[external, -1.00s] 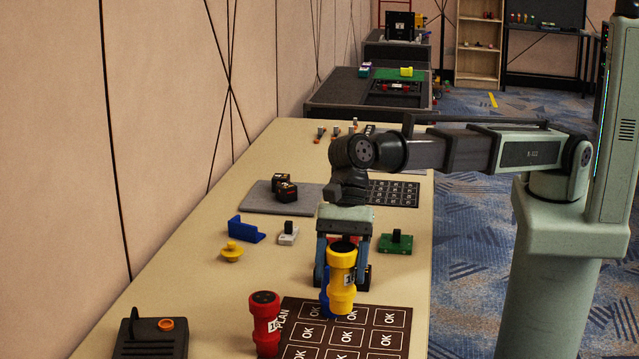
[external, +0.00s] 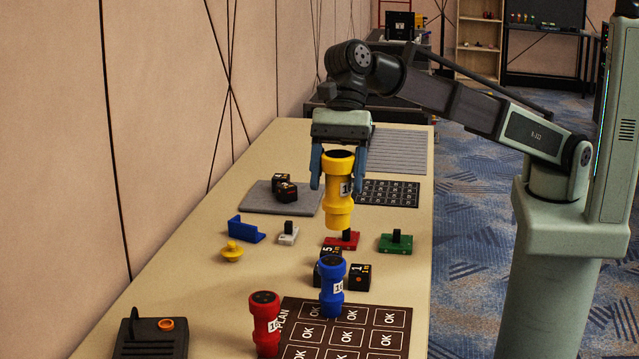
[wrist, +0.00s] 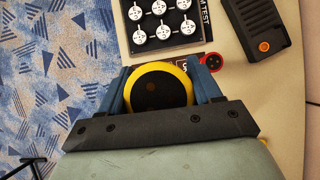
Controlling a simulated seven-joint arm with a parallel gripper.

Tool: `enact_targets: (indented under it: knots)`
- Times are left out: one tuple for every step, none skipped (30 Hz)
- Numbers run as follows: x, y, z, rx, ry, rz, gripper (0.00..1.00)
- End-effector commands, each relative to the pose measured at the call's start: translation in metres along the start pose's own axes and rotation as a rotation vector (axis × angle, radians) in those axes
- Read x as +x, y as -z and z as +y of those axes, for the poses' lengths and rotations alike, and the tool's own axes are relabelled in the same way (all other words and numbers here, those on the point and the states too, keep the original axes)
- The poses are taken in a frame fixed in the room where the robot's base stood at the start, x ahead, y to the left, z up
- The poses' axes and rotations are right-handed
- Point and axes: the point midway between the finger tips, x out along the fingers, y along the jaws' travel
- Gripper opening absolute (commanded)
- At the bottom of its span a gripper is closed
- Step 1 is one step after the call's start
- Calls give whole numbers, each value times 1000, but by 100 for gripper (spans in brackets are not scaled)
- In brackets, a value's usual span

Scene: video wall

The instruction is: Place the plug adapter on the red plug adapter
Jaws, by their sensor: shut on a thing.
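A yellow plug adapter (external: 339,205), marked with a white number label, hangs upright in my gripper (external: 338,178), well above the table. In the wrist view the yellow adapter's round end (wrist: 158,90) sits between the two blue fingers of my gripper (wrist: 160,82). The red plug adapter (external: 264,325) stands upright on the table at the left edge of the dark OK mat, lower and nearer the camera than my gripper. Its dark top also shows in the wrist view (wrist: 211,62), just beyond the right finger.
A blue adapter (external: 332,290) stands upright at the OK mat (external: 385,340), with dark cubes (external: 359,277) behind it. A dark device with an orange button (external: 150,335) lies left of the red adapter. Red (external: 342,242) and green (external: 396,243) switch blocks stand farther back.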

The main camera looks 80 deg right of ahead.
Motion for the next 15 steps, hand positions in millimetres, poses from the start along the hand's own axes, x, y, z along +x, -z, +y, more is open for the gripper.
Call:
enact_targets:
  knots:
    - [1,7,-9,12,7,1,28]
    - [3,11,-15,18,10,1,28]
    - [6,19,-25,29,16,2,28]
    - [10,20,-35,36,20,2,28]
    - [13,23,-45,43,25,2,28]
    - [18,26,-59,52,31,2,28]
    - [22,26,-70,57,34,2,28]
    - [27,27,-80,62,37,2,28]
    - [32,25,-94,61,37,1,28]
    - [37,24,-104,59,36,1,28]
    - [41,23,-112,54,32,2,28]
    - [45,18,-118,37,22,1,28]
    - [48,16,-123,26,15,1,28]
    - [50,12,-126,12,6,0,28]
    - [51,7,-128,-10,-8,0,28]
